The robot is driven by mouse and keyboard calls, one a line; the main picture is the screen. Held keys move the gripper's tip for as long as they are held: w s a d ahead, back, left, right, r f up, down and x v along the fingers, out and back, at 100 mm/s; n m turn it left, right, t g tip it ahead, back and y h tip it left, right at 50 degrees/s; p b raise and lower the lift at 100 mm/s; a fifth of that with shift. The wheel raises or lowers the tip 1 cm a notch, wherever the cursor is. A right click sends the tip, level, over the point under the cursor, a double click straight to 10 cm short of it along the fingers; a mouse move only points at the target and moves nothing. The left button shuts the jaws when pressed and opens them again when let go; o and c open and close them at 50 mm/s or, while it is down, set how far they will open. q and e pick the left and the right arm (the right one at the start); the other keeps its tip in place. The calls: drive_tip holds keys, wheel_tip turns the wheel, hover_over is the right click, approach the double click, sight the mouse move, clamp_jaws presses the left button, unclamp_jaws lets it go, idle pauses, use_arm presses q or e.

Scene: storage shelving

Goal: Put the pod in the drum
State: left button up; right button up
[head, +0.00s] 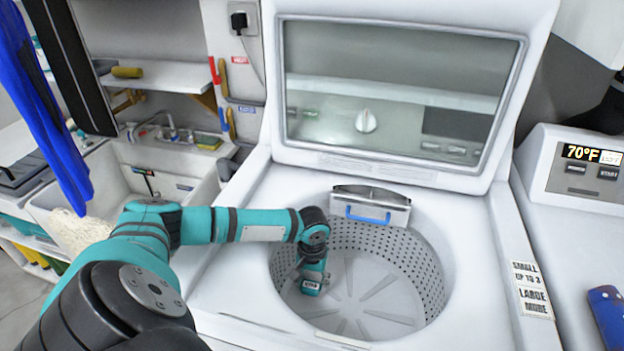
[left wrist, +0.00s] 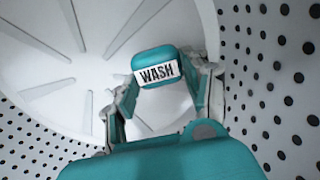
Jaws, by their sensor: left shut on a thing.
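The pod (left wrist: 157,73) is a small teal block with a white label reading WASH. In the left wrist view it sits between the two fingertips of my left gripper (left wrist: 163,88), which is shut on it. In the head view my left arm reaches over the rim of the open washer, and my left gripper (head: 312,276) points down inside the drum (head: 400,250). The pod (head: 311,288) shows small at the gripper's lower end, above the drum floor. I cannot tell whether it touches the floor. My right gripper is not in view.
The washer lid (head: 390,100) stands open behind the drum. A metal dispenser with a blue handle (head: 367,214) sits at the drum's back rim. A sink (head: 165,190) is to the left, and another machine (head: 590,180) to the right. The drum's right side is empty.

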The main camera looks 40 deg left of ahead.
use_arm(q)
drive_tip(key=shift+f, duration=0.5)
drive_tip(key=o, duration=1)
drive_tip(key=shift+s, duration=0.1)
drive_tip(key=shift+c, duration=0.2)
wheel_tip(320, 180, up, 13)
drive_tip(key=shift+r, duration=0.15)
drive_tip(key=shift+r, duration=0.1)
